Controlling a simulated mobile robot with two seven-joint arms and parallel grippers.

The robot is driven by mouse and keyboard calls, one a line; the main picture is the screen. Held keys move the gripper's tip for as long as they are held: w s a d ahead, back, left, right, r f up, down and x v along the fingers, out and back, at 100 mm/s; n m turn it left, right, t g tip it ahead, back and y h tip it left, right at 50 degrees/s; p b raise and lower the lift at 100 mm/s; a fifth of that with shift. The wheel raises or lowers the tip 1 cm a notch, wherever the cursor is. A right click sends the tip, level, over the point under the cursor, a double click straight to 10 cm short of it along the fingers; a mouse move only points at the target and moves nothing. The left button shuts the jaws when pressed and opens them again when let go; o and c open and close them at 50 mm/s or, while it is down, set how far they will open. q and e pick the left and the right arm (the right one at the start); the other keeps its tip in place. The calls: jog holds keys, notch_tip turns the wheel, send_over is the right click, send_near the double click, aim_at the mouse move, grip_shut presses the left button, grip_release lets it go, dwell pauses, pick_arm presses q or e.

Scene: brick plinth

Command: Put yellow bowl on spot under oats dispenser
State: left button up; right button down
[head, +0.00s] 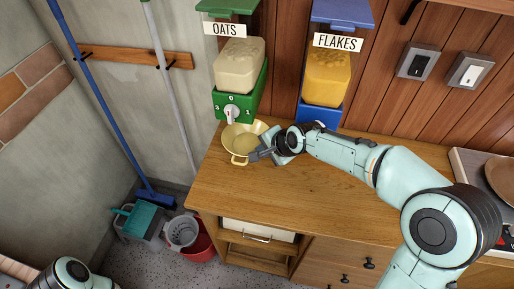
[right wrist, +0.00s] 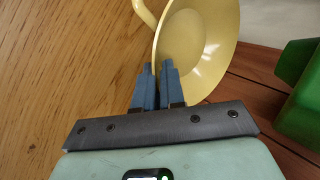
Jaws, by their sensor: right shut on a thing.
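The yellow bowl (head: 241,137) is at the left end of the wooden counter, just below the green oats dispenser (head: 239,88) in the head view. My right gripper (head: 262,152) is shut on the bowl's rim at its right side. In the right wrist view the two blue-grey fingers (right wrist: 158,84) pinch the rim of the bowl (right wrist: 197,45), and a handle sticks out beside them. The spot under the dispenser is covered by the bowl; I cannot tell if the bowl touches the counter. My left arm shows only at the bottom left, and its gripper is not in view.
A flakes dispenser (head: 326,78) with a blue base hangs to the right of the oats. The wooden counter (head: 290,195) is clear in front. A drawer (head: 259,231) is below. Brooms, a red bucket (head: 197,246) and a dustpan stand on the floor at left. A pan (head: 499,178) is at far right.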

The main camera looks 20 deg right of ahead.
aim_at(251, 145)
jog(key=shift+w+a+r, duration=0.1)
jog(key=shift+w+a, duration=0.2)
jog(key=shift+w, duration=0.45)
jog(key=shift+w+a, duration=0.3)
jog(key=shift+w, duration=0.4)
notch_tip(251, 145, down, 4)
jog(key=shift+d+r, duration=0.1)
jog(key=shift+r, duration=0.1)
jog(key=shift+f, duration=0.15)
jog(key=c, duration=1.2)
grip_release()
jog(key=shift+s, duration=0.1)
